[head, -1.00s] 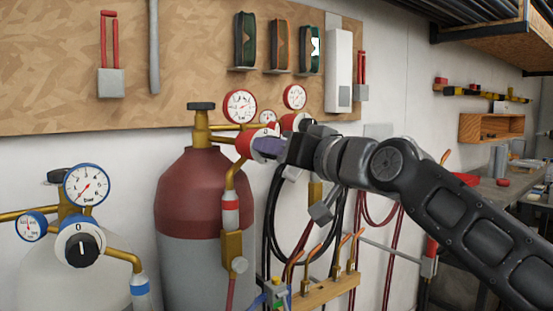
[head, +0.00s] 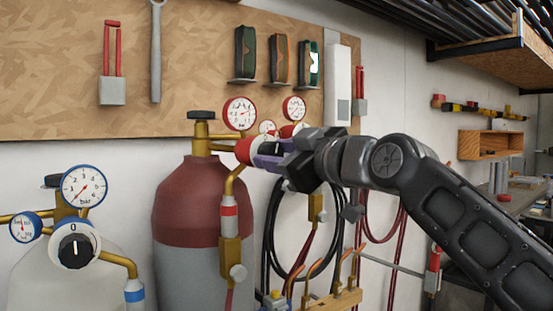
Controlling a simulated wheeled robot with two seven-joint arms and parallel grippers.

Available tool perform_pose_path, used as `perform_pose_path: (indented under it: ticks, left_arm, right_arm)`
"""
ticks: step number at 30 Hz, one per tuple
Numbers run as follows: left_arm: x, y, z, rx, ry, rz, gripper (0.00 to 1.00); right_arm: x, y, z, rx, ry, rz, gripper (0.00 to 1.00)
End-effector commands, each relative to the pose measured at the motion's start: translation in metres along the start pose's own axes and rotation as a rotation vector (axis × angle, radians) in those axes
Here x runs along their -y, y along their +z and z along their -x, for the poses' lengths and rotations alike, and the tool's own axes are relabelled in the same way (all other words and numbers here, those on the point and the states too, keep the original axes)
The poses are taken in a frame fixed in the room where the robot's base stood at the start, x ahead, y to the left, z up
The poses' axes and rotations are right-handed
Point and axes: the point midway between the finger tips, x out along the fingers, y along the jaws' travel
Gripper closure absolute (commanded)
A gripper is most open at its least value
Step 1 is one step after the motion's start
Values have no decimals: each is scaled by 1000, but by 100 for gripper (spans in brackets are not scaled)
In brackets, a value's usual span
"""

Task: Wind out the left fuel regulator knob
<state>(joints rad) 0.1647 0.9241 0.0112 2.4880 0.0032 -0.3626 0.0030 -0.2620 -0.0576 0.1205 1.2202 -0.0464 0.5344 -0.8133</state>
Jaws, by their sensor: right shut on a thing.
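The left fuel regulator (head: 243,151) is a red body with brass pipes on the dark red cylinder (head: 190,205). My right gripper (head: 268,154) reaches in from the right and is shut at the front of this regulator, on its knob. The purple fingers and dark gripper body hide the knob almost wholly, so its setting cannot be read. Two red-rimmed gauges, one at the left (head: 240,113) and one at the right (head: 294,108), stand above the gripper. My left gripper is not in view.
A blue-rimmed gauge (head: 84,187) and a black knob on a white dial (head: 75,247) belong to the pale cylinder at the left. Black and red hoses hang below my right gripper.

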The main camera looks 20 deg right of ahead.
Motion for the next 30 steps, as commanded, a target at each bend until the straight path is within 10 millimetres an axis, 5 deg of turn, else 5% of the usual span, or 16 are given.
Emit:
perform_pose_path:
  ticks: [19,20,30]
  left_arm:
    - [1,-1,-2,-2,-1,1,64]
    - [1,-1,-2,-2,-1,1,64]
    - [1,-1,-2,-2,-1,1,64]
  right_arm:
    - [2,3,-1,6,-6,76,100]
    - [2,3,-1,6,-6,76,62]
    - [1,1,0,3,-2,75,41]
